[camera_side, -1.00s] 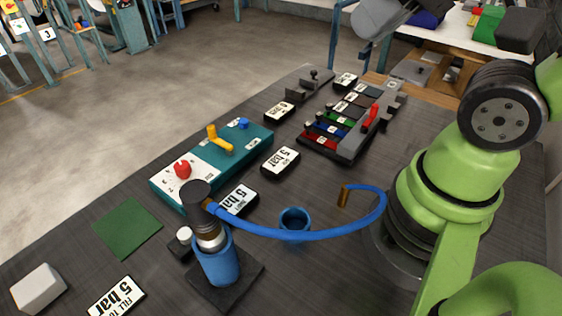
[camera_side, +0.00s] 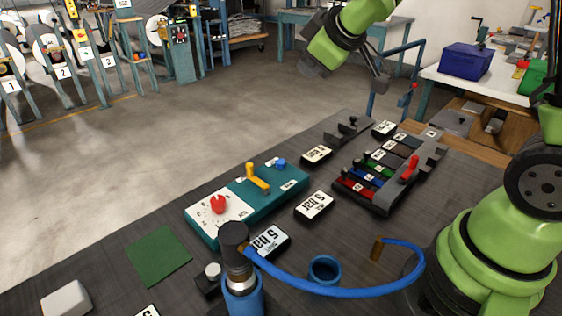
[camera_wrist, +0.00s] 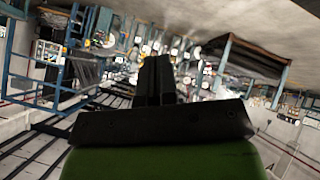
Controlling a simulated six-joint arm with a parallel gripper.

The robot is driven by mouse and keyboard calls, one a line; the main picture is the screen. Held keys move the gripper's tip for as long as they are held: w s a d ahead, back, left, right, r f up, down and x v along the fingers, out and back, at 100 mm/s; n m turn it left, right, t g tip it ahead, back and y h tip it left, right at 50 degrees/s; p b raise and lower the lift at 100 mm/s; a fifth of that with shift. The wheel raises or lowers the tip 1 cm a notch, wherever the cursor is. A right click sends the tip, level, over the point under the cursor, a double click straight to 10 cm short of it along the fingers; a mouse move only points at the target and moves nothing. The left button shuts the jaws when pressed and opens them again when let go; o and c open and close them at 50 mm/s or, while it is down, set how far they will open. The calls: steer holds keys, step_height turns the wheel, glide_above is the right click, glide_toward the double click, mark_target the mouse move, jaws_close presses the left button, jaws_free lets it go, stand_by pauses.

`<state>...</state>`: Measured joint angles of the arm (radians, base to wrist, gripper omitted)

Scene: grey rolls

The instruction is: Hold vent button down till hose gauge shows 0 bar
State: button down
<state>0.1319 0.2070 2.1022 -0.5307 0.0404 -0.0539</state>
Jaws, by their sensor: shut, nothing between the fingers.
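A teal panel (camera_side: 205,236) on the table carries a red knob (camera_side: 218,204), a yellow lever (camera_side: 257,178) and a blue button (camera_side: 280,162). A small black box with a white button (camera_side: 212,270) stands in front of it. I cannot read which button is marked vent. A blue hose (camera_side: 340,293) runs from a black-capped blue cylinder (camera_side: 241,290) to a brass end (camera_side: 376,248). A display beside the hose (camera_side: 268,241) reads 5 bar. My gripper (camera_side: 381,82) is high beyond the table, far from the buttons. Its fingers (camera_wrist: 154,60) are shut and empty in the wrist view.
A blue cup (camera_side: 325,269) stands beside the hose. Other displays (camera_side: 314,206), too small to read surely, lie on the table. A rack with coloured slots and a red lever (camera_side: 410,169) stands at the right. A green mat (camera_side: 158,257) and a white block (camera_side: 67,299) lie at left.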

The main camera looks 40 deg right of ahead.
steer(key=w+f+n+y, duration=0.1)
steer(key=w+f+n, duration=0.2)
steer(key=w+f, duration=0.15)
steer(key=n+y, duration=0.2)
steer(key=n, duration=0.2)
glide_above(280, 163)
step_height(280, 163, down, 7)
steer(key=shift+f, duration=4.35)
steer(key=shift+f, duration=0.1)
steer(key=shift+f, duration=0.3)
steer(key=shift+f, duration=0.5)
stand_by(1.4)
